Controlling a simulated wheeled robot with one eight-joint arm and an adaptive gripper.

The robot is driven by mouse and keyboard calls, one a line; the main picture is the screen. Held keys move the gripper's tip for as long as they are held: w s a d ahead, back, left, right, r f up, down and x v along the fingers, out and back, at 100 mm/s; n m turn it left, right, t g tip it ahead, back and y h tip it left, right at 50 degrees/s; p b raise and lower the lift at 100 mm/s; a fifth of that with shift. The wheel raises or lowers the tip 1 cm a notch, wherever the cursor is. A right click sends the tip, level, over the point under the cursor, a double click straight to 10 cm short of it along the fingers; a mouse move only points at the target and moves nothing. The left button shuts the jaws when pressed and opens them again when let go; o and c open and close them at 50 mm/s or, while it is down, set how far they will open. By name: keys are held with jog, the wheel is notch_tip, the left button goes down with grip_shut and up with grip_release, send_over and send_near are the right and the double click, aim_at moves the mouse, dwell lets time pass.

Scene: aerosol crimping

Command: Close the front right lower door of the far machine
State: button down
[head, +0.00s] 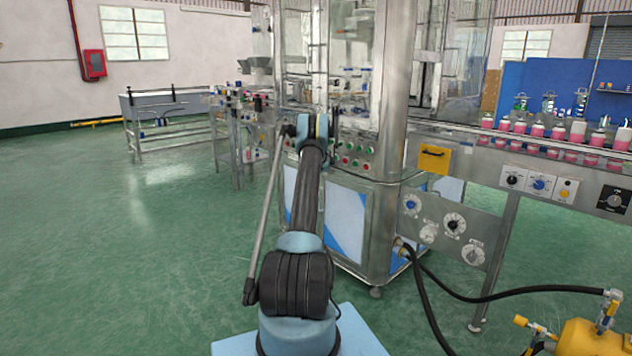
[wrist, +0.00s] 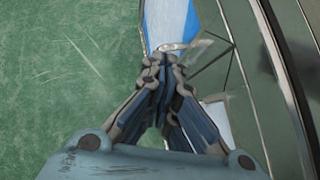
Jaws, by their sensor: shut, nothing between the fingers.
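The machine (head: 391,90) is a tall steel and glass cabinet with lower panels of white and blue. One lower panel (head: 345,222) faces me right of my arm; a part of another shows left of the arm. I cannot tell from the head view which is the door or how far it stands open. In the wrist view a blue and white panel (wrist: 170,18) ends in a metal edge just beyond my fingertips. My gripper (wrist: 163,62) is shut and empty, beside that edge; contact is unclear. In the head view my arm hides the fingers.
A conveyor (head: 470,140) with pink-filled bottles runs off right. A steel control panel (head: 452,230) with dials and black hoses (head: 500,295) stand right of the machine. A yellow tank (head: 590,338) is at the lower right. Green floor (head: 120,250) is clear at left.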

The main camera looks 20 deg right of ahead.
jog(key=s+a+r+n+g, duration=0.1)
jog(key=s+a+r+n, duration=0.4)
jog(key=s+a+r, duration=0.45)
jog(key=s+a+r+n+g, duration=0.1)
jog(key=s+a+r+n, duration=0.4)
jog(key=a+r, duration=0.65)
jog(key=s+a+r+n, duration=0.2)
jog(key=s+a+n, duration=0.15)
jog(key=s, duration=0.45)
jog(key=s+a+r+n+g+y, duration=0.1)
jog(key=s+a+r+n, duration=0.1)
jog(key=s+a, duration=0.4)
jog(key=s+a+r+n, duration=0.1)
jog(key=s+a+n, duration=0.25)
jog(key=s, duration=0.55)
jog(key=s+a+f+n+g, duration=0.15)
jog(key=s+a+n, duration=0.25)
jog(key=s, duration=0.8)
jog(key=s+a+f+n+g, duration=0.15)
jog(key=s+a+n, duration=0.3)
jog(key=s, duration=0.75)
jog(key=s+f+n, duration=0.4)
jog(key=s+f, duration=0.2)
jog(key=s, duration=0.4)
jog(key=s+a+f+n, duration=0.1)
jog(key=s+f+n, duration=0.4)
jog(key=s, duration=0.5)
jog(key=shift+s+f+g+h, duration=0.15)
jog(key=shift+f+g+h, duration=0.2)
jog(key=shift+f, duration=0.6)
